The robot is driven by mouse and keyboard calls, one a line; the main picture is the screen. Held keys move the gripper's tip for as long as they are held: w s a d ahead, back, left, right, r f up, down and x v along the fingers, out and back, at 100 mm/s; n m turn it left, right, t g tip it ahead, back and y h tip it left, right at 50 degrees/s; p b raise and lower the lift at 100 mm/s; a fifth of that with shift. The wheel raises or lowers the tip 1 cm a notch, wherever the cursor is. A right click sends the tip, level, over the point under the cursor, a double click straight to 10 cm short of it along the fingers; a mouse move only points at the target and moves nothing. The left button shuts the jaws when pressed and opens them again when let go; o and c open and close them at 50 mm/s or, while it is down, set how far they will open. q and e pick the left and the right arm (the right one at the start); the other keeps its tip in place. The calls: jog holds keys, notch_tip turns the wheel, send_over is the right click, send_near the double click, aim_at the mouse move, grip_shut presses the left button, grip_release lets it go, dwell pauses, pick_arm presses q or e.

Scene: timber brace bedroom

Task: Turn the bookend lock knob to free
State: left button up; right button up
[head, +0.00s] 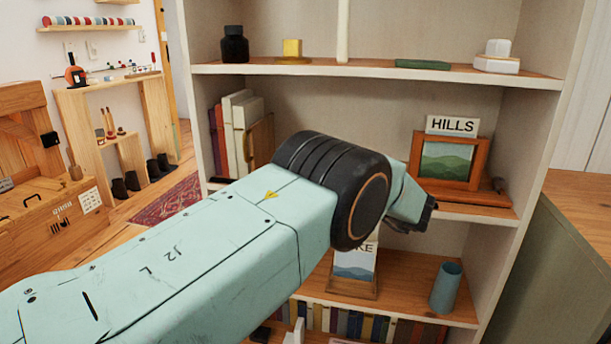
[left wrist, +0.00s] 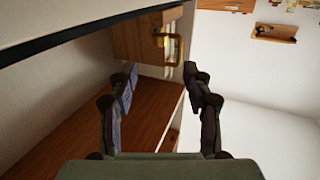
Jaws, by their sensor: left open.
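A wooden bookend (head: 261,142) stands on the middle shelf against the right end of several books (head: 236,117). In the left wrist view a wooden panel (left wrist: 132,38), which looks like the bookend, carries a brass-coloured fitting (left wrist: 172,42). I cannot tell whether this fitting is the lock knob or which way it is set. My left gripper (left wrist: 160,80) is open and empty, with its fingers short of the panel and apart from it. In the head view my left arm crosses in front of the shelves and hides part of the bookend's lower side. My right gripper is not seen.
A framed picture marked HILLS (head: 447,162) stands right on the same shelf (head: 470,212). Below are a second picture card (head: 356,264) and a blue-grey cup (head: 446,287). The upper shelf holds a dark jar (head: 234,46) and small objects. The shelf edge and side panels bound the space.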

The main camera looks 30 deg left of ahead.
pick_arm(q)
jog(key=shift+d, duration=0.15)
jog(key=s+a+r+m+t+y+p, duration=0.1)
jog(key=s+a+r+m+t+p, duration=0.15)
jog(key=a+p, duration=0.4)
jog(key=s+a+r+m+t+p, duration=0.1)
jog(key=a+r+m+p, duration=0.1)
jog(key=a+r+p, duration=0.35)
jog(key=s+d+f+m+t+h+p, duration=0.1)
jog(key=d+f+m+t+h+p, duration=0.4)
jog(key=f+t+h, duration=0.4)
jog(key=shift+m+h, duration=0.35)
jog(key=shift+h, duration=0.15)
jog(key=x, duration=0.2)
jog(key=b+x, duration=0.1)
jog(key=x, duration=0.2)
jog(key=a+b+x, duration=0.1)
jog(key=x, duration=0.1)
jog(key=shift+s+a+r, duration=0.1)
jog(key=shift+a+r, duration=0.05)
jog(key=shift+r, duration=0.25)
jog(key=shift+w+a+r, duration=0.1)
jog(key=shift+w+a, duration=0.05)
jog(key=shift+w, duration=0.1)
